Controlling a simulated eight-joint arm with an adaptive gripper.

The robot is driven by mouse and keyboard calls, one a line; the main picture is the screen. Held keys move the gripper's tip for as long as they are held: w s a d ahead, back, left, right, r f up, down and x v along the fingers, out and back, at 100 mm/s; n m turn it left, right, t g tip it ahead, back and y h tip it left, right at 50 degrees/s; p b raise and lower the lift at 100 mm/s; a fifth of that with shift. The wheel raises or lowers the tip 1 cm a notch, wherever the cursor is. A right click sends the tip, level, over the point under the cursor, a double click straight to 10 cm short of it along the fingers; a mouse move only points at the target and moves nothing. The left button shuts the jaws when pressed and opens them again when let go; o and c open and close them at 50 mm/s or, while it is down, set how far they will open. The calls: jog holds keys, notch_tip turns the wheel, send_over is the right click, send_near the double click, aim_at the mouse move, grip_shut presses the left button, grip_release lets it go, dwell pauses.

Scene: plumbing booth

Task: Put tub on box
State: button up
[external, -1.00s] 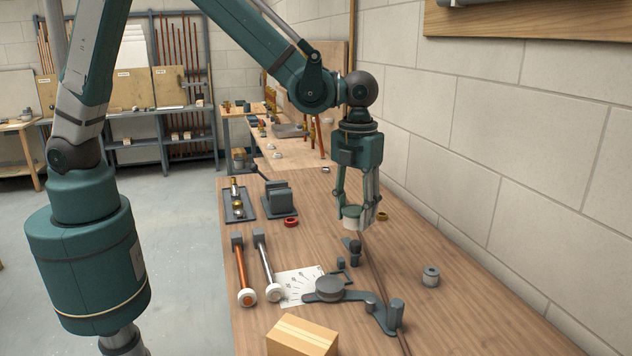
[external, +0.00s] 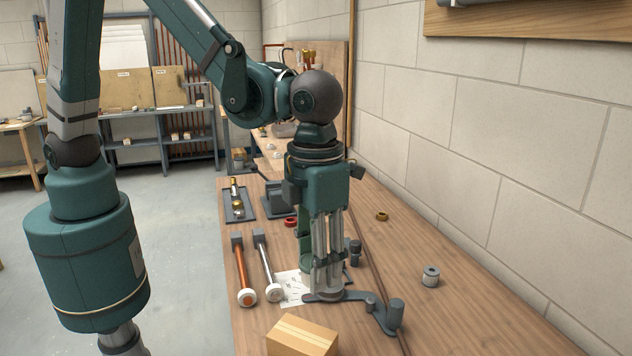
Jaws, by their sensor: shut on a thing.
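My gripper (external: 322,278) points down over the middle of the workbench, shut on the small whitish tub (external: 307,283). The fingers hide most of the tub; only a pale part shows at their left. The cardboard box (external: 302,338), closed with a tape strip along its top, sits at the near edge of the bench. My gripper and the tub are behind the box in the picture, apart from it. The box top is bare.
Two mallets (external: 270,270) and a paper sheet (external: 293,287) lie to the left. A grey cylinder (external: 431,277) and a brass ring (external: 382,216) stand to the right.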

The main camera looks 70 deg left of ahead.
jog(key=shift+m, duration=0.4)
jog(key=shift+s+d+r, duration=0.1)
jog(key=shift+s+d, duration=0.65)
jog(key=shift+s, duration=0.2)
jog(key=shift+s+d+r, duration=0.1)
jog(key=shift+s+d, duration=0.6)
jog(key=shift+s, duration=0.2)
jog(key=shift+f, duration=0.2)
send_over(302, 334)
jog(key=shift+f, duration=2.75)
jog(key=shift+f, duration=0.15)
jog(key=shift+f, duration=1.95)
jog(key=shift+f, duration=0.15)
jog(key=o, duration=0.9)
